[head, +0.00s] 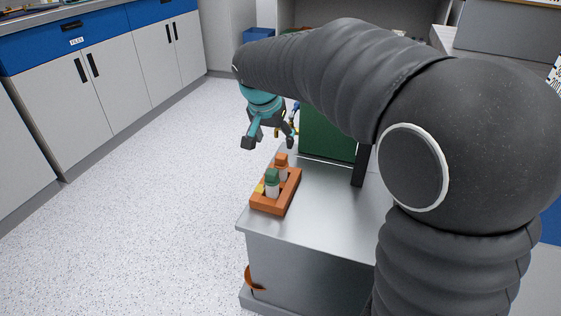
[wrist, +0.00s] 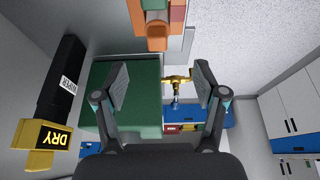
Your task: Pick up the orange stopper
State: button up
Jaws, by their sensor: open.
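The orange stopper (head: 282,158) tops a pale bottle at the far end of a brown-orange rack (head: 289,197) on a grey metal top. In the wrist view the orange stopper (wrist: 157,38) shows at the top centre, beyond the fingertips. My gripper (head: 269,141) is teal with dark fingertips. It is open and empty, above the rack's far end and apart from the stopper. In the wrist view my gripper (wrist: 160,76) has its fingers spread, with nothing between their tips touching them. A green-topped bottle (head: 272,178) stands nearer in the rack.
A yellow item (head: 260,188) sits at the rack's left side. A green box (head: 328,132) stands just right of and behind the rack. A brass fitting (wrist: 177,81) and a yellow DRY tag (wrist: 47,137) show in the wrist view. Open floor (head: 140,220) lies left.

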aim_at(280, 156)
jog(key=x, duration=0.5)
jog(key=shift+x, duration=2.8)
jog(key=shift+s+d, duration=0.1)
jog(key=shift+d, duration=0.05)
jog(key=shift+c, duration=0.3)
jog(key=c, duration=0.9)
